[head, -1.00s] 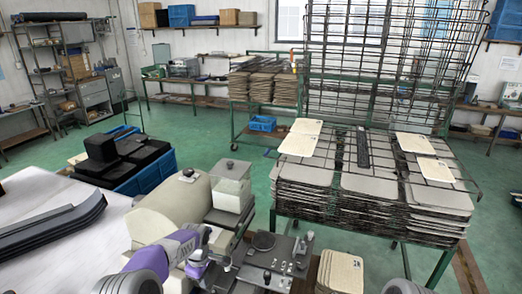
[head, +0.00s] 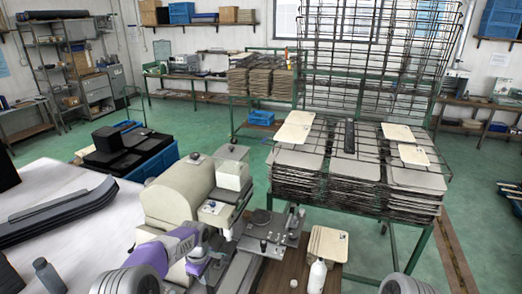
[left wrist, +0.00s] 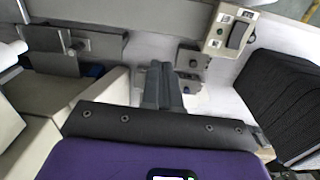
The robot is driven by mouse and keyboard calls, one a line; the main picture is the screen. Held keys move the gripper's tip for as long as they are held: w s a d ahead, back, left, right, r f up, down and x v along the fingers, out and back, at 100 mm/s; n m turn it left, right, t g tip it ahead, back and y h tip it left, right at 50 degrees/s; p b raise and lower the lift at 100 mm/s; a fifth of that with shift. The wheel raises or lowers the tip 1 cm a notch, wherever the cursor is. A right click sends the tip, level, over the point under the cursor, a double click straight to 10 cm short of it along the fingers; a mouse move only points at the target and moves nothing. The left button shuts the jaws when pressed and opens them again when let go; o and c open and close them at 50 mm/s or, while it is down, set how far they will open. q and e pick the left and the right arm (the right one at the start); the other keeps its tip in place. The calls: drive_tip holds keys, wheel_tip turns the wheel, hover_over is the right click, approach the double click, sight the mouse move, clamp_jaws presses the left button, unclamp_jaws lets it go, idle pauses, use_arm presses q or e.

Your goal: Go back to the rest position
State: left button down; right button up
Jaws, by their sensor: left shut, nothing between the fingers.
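My left gripper (head: 196,268) is on the purple and white arm at the lower left of the head view. It is in front of a cream and grey machine (head: 166,198). In the left wrist view its two grey fingers (left wrist: 163,88) lie together, with nothing seen between them. They point over pale and grey machine parts; whether they touch any is not clear. My right gripper is not in view.
A wire rack table (head: 300,180) with stacked grey panels stands right of centre. A white bottle (head: 317,276) and pale boards (head: 328,243) are at the lower middle. A grey bottle (head: 48,275) is at lower left. Green floor (head: 480,190) is open at right.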

use_arm(q)
drive_tip(key=s+d+f+m, duration=0.1)
drive_tip(key=s+f, duration=0.1)
drive_tip(key=f, duration=0.1)
drive_tip(key=s+d+f+m+h, duration=0.1)
drive_tip(key=f, duration=0.3)
drive_tip(key=s+d+f+m, duration=0.2)
drive_tip(key=f, duration=0.1)
drive_tip(key=shift+s+f+h, duration=0.3)
drive_tip(key=shift+f+h, duration=0.05)
drive_tip(key=shift+h, duration=0.05)
drive_tip(key=s+d+f+m+h, duration=0.1)
drive_tip(key=s+d+f+m, duration=0.15)
drive_tip(key=s, duration=0.55)
drive_tip(key=s+d+f+m, duration=0.1)
drive_tip(key=s+f+m, duration=0.15)
drive_tip(key=s, duration=0.65)
drive_tip(key=s+d+f+m+h, duration=0.1)
drive_tip(key=s+d+f+m, duration=0.15)
drive_tip(key=s, duration=0.55)
wheel_tip(320, 180, down, 14)
drive_tip(key=w+b, duration=0.1)
drive_tip(key=b, duration=1.3)
drive_tip(key=shift+a, duration=0.35)
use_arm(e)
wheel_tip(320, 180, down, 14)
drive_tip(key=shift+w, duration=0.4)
